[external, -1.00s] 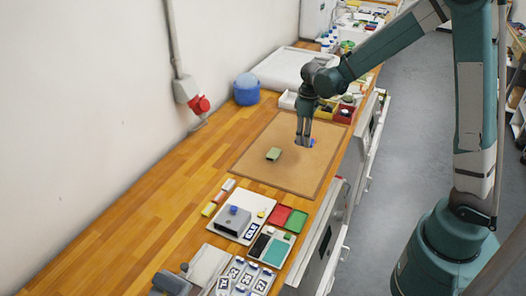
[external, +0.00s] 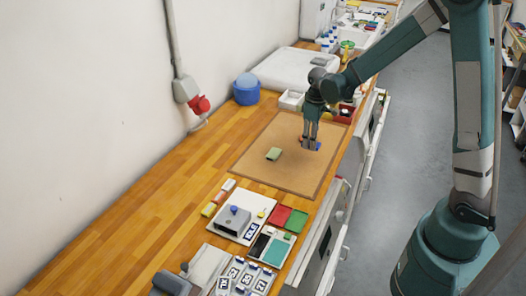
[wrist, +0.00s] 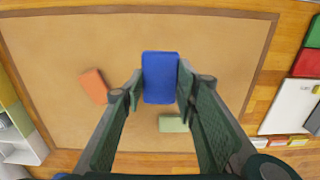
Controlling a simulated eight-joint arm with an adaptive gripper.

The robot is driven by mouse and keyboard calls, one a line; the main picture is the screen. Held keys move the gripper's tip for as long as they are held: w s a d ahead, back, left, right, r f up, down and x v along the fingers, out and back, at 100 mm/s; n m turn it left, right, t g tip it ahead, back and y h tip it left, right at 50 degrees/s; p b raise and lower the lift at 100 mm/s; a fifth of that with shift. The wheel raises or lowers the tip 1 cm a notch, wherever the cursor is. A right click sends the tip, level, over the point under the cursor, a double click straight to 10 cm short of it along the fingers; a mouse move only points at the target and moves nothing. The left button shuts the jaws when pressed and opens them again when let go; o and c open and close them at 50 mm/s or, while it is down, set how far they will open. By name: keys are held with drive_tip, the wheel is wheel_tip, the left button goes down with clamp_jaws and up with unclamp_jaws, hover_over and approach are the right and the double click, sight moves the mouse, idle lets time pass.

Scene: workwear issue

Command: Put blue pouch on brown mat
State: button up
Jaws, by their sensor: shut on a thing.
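The blue pouch (wrist: 160,77) is held between the two fingertips of my gripper (wrist: 158,88), which is shut on it. In the wrist view the brown mat (wrist: 60,50) spreads beneath the pouch. I cannot tell whether the pouch touches the mat.
A green block-like item (external: 273,154) and an orange one (wrist: 94,86) lie on the mat, near the pouch. A white tray (external: 290,100) and a red bin (external: 343,115) stand beyond the mat. A white board with a grey item (external: 234,222) lies in front. Much of the mat is bare.

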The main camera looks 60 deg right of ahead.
sight(309, 160)
drive_tip(key=shift+f, duration=1.85)
drive_tip(key=shift+f, duration=0.15)
drive_tip(key=shift+f, duration=1.95)
drive_tip(key=shift+f, duration=0.2)
drive_tip(key=o, duration=0.9)
drive_tip(key=shift+r, duration=0.1)
drive_tip(key=shift+r, duration=0.2)
drive_tip(key=shift+r, duration=5.95)
